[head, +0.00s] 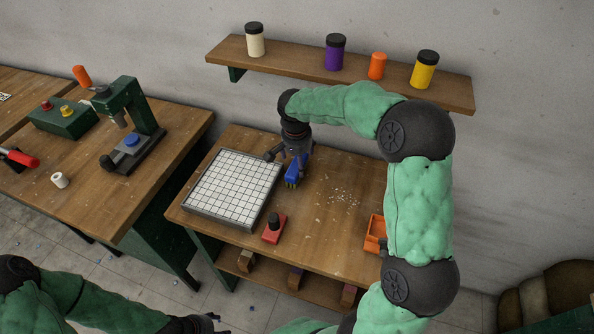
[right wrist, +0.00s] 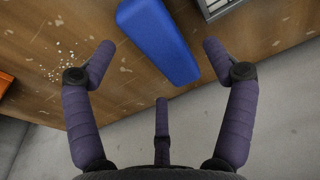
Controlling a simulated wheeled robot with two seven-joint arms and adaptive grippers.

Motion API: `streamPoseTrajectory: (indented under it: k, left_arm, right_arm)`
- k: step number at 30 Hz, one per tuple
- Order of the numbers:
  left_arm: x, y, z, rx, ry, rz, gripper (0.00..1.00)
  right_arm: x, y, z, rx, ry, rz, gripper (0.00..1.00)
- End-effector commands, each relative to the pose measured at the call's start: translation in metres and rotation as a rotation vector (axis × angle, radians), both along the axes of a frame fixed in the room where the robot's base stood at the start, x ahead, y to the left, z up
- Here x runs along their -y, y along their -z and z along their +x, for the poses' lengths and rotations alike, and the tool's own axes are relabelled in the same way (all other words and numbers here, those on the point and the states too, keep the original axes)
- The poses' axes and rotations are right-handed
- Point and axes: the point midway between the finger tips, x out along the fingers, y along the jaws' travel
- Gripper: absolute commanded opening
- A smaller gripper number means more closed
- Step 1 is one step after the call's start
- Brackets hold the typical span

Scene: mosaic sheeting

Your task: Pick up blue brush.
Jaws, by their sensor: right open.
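The blue brush (head: 293,171) is on the wooden table just right of the white tiled tray, with yellow-green bristles toward the front. My right gripper (head: 284,153) is over its far end. In the right wrist view the brush's blue body (right wrist: 158,40) lies between the lines of the open fingers (right wrist: 160,58), with a gap to the finger on each side. Whether it is touched is not clear. My left gripper (head: 206,323) is low at the bottom edge, partly cut off, away from the table; its fingers are too small to read.
The tile tray (head: 188,207) takes up the table's left part. A red block with a black knob (head: 274,229) stands in front; an orange bin (head: 374,232) is at the right edge. White crumbs (head: 343,193) lie between. A shelf (head: 291,65) with several jars hangs above.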

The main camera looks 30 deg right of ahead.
Motion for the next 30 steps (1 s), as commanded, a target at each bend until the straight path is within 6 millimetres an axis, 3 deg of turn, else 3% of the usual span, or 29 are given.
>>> streamPoseTrajectory:
  k: [6, 14, 21, 30]
  left_arm:
    - [0.0, 0.014, 0.0, 0.0, 0.0, 0.0, 0.53]
    - [0.0, 0.014, 0.0, 0.0, 0.0, 0.0, 0.53]
    - [0.0, 0.014, 0.0, 0.0, 0.0, 0.0, 0.53]
    - [0.0, 0.014, 0.0, 0.0, 0.0, 0.0, 0.53]
  right_arm:
    - [0.005, 0.033, 0.003, -0.003, 0.0, 0.002, 0.84]
    - [0.006, 0.035, 0.003, -0.001, 0.0, 0.001, 0.84]
    - [0.006, 0.035, 0.003, -0.001, -0.001, 0.001, 0.2]
    - [0.006, 0.034, 0.003, -0.001, -0.001, 0.001, 0.19]
